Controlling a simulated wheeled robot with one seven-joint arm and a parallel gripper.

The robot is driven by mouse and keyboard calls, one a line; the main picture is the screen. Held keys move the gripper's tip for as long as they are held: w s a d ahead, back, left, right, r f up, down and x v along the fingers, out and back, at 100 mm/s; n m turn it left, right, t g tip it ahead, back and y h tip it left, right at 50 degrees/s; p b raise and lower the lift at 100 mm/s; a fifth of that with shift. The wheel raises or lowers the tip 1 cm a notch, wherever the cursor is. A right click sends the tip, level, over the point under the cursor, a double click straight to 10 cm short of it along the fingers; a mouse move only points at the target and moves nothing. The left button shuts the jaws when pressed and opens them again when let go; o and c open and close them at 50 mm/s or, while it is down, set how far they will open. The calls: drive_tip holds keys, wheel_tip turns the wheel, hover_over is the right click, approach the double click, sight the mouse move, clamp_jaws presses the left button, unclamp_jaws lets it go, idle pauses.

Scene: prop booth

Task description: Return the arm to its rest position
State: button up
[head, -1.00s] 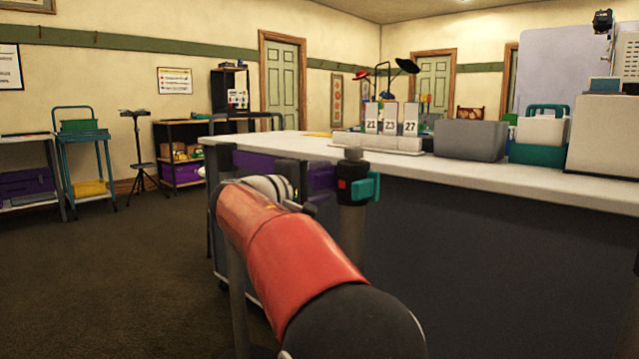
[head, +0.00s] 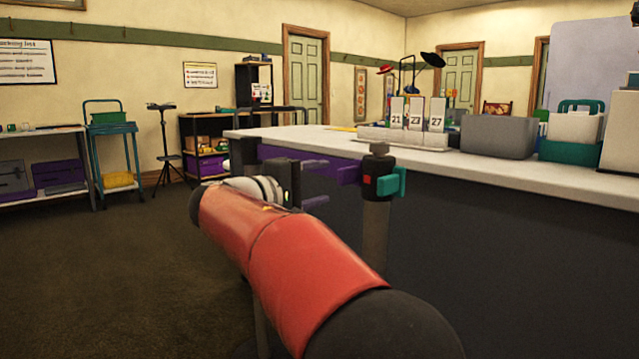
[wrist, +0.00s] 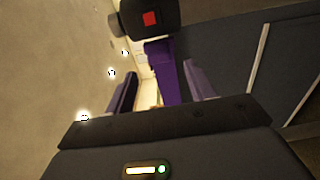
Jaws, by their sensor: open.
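My red arm (head: 285,255) reaches forward from the bottom of the head view, with my gripper (head: 322,182) at its far end beside the counter. The gripper is open, its two purple fingers apart and nothing held between them. In the wrist view my gripper (wrist: 162,72) also shows its fingers spread. A purple bar (wrist: 165,78) appears in the gap, beyond the fingers. A black clamp (head: 381,178) with a red square and teal lever sits on a post just right of the fingers. The distance between fingers and clamp is hard to tell.
A long white-topped counter (head: 500,172) with dark sides fills the right. On it stand number cards (head: 415,117), a grey bin (head: 498,138) and a teal caddy (head: 572,150). Open carpet (head: 120,260) lies at left, before a teal cart (head: 117,150) and a stand (head: 166,140).

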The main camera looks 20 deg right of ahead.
drive_tip(key=s+d+f+g+y+p, duration=0.25)
drive_tip(key=s+f+y+p, duration=0.35)
drive_tip(key=s, duration=0.7)
drive_tip(key=s+a+f+m+y+p, duration=0.2)
drive_tip(key=s+a+f+y, duration=0.3)
drive_tip(key=s, duration=0.3)
drive_tip(key=s+a+f+m+t+y+p, duration=0.1)
drive_tip(key=s+a+f+m+y+p, duration=0.1)
drive_tip(key=s+a+f+y, duration=0.3)
drive_tip(key=shift+s+f+y+p, duration=0.35)
drive_tip(key=shift+s+p, duration=0.1)
drive_tip(key=shift+s, duration=1.3)
drive_tip(key=shift+o, duration=0.2)
drive_tip(key=shift+a, duration=0.1)
